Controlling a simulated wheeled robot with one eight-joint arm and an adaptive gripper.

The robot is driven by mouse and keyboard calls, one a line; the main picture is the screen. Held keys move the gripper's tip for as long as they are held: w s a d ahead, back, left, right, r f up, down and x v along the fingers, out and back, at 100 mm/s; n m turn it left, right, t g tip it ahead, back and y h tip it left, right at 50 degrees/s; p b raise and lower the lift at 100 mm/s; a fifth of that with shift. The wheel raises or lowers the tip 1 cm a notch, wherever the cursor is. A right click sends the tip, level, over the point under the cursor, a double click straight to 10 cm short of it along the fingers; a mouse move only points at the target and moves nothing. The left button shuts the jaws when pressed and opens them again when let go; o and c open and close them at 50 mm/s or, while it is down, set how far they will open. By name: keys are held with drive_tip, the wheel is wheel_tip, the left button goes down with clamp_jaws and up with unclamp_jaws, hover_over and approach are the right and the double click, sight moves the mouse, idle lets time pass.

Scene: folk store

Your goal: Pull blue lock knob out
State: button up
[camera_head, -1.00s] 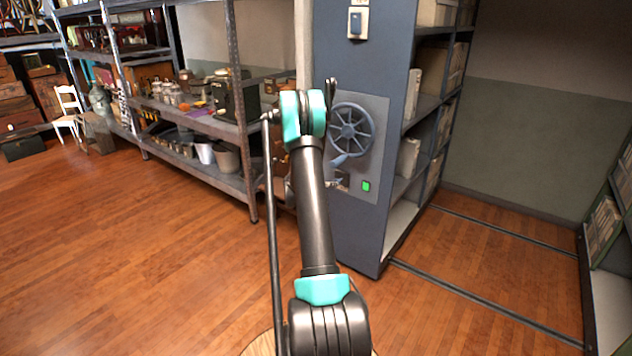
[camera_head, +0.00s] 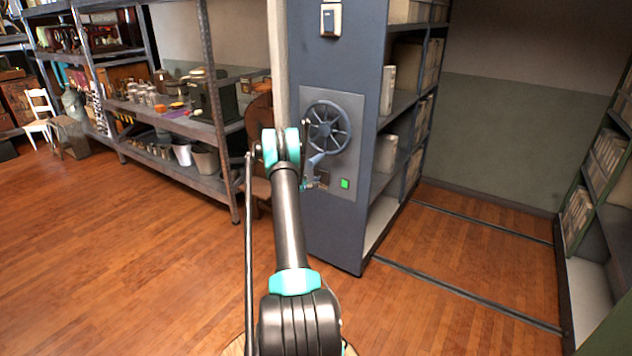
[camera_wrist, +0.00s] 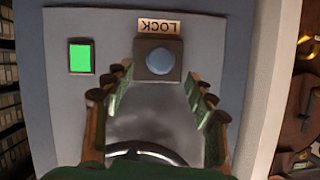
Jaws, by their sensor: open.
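The blue lock knob (camera_wrist: 159,60) is round and sits in a dark square plate under an upside-down LOCK label (camera_wrist: 159,26) in the wrist view. My gripper (camera_wrist: 153,88) is open, with one finger on each side of the line to the knob. The fingertips appear just short of the knob and nothing is between them. In the head view my gripper (camera_head: 318,176) is near the lower part of the wheel panel, and the knob is hidden or too small to tell there.
A handwheel (camera_head: 328,128) is on the panel of the blue-grey shelf unit (camera_head: 375,60). A green light (camera_head: 345,183) is at the panel's lower right. Floor rails (camera_head: 470,293) run right. A metal rack (camera_head: 180,125) stands to the left.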

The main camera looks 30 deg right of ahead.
sight(315, 180)
drive_tip(key=x, duration=0.7)
clamp_jaws()
idle(0.3)
